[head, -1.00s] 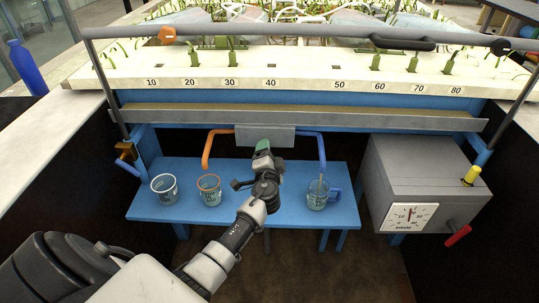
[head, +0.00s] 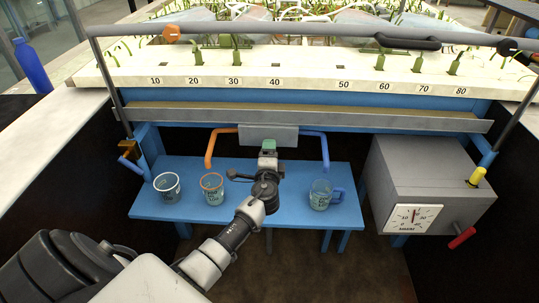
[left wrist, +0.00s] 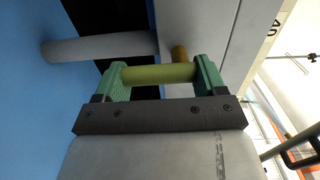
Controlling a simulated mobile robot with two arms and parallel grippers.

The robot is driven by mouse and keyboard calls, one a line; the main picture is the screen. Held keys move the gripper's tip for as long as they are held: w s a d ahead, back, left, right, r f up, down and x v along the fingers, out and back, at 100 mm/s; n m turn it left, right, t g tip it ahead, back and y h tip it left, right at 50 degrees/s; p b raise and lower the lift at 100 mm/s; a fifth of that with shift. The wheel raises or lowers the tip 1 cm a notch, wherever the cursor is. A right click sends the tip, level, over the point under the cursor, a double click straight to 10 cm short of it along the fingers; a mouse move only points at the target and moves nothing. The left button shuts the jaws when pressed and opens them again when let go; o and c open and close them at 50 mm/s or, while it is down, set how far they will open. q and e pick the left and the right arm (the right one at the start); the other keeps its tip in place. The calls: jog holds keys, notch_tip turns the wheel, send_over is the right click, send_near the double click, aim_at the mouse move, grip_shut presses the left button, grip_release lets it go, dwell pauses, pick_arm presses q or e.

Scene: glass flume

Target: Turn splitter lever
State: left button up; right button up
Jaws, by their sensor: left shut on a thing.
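The splitter is a grey box (head: 268,134) under the flume's front rail, with an orange pipe (head: 209,150) on its left and a blue pipe (head: 325,150) on its right. My left gripper (head: 268,148) is up against the lower front of this box. In the left wrist view, its green fingers (left wrist: 160,75) are shut on a yellow lever bar (left wrist: 158,73) that lies across between them. A brass-coloured stub (left wrist: 180,53) shows behind the bar. The lever is hidden by my gripper in the head view. My right gripper is not in view.
A white-rimmed mug (head: 166,186), an orange-rimmed mug (head: 212,188) and a blue-handled mug (head: 321,194) stand on a blue bench (head: 285,208). A grey box with a dial (head: 412,218) and red handle is at right. A blue bottle (head: 30,66) stands far left.

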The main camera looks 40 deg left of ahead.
pick_arm(q)
jog(key=o, duration=0.9)
jog(key=shift+s+d, duration=0.1)
jog(key=v, duration=1)
jog(key=shift+s+d, duration=0.1)
jog(key=shift+s, duration=0.15)
